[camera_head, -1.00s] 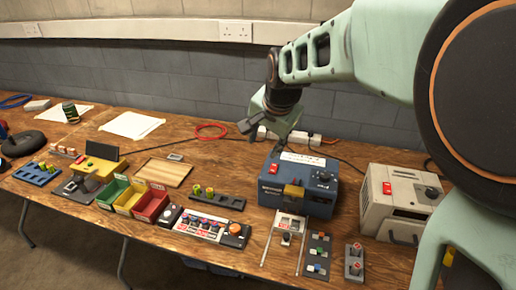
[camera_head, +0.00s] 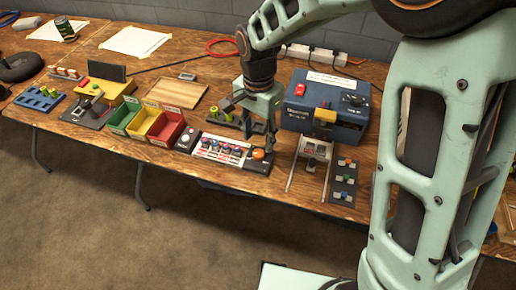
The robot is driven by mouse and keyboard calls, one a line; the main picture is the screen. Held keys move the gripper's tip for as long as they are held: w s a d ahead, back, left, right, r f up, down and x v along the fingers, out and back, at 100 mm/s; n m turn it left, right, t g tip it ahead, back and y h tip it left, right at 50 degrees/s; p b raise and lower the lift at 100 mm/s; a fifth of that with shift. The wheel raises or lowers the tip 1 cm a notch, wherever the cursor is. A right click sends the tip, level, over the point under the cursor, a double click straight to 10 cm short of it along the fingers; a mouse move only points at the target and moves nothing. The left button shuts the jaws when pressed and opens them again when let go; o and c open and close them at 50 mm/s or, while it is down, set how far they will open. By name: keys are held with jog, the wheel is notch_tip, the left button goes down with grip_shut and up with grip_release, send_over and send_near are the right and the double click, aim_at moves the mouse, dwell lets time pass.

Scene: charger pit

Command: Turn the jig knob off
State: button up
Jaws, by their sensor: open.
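An orange round knob (camera_head: 259,154) sits on a small black box at the right end of a white panel with several coloured knobs (camera_head: 220,149). I cannot read a label marking the jig knob, nor tell its setting. A dark knob (camera_head: 354,100) also shows on top of the blue box (camera_head: 335,125). My gripper (camera_head: 254,124) is open and empty, pointing down, with one finger in front of or close above the orange knob. Whether it touches the knob cannot be told.
Red, yellow and green bins (camera_head: 145,120) stand left of the panel. A metal rail frame (camera_head: 309,165) and a dark switch plate (camera_head: 343,182) lie in front of the blue box. A wooden board (camera_head: 177,91) lies behind the bins. The table's front edge is close.

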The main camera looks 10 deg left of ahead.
aim_at(258, 153)
notch_tip(258, 153, down, 6)
jog(key=shift+b, duration=0.3)
jog(key=shift+c, duration=0.6)
grip_shut()
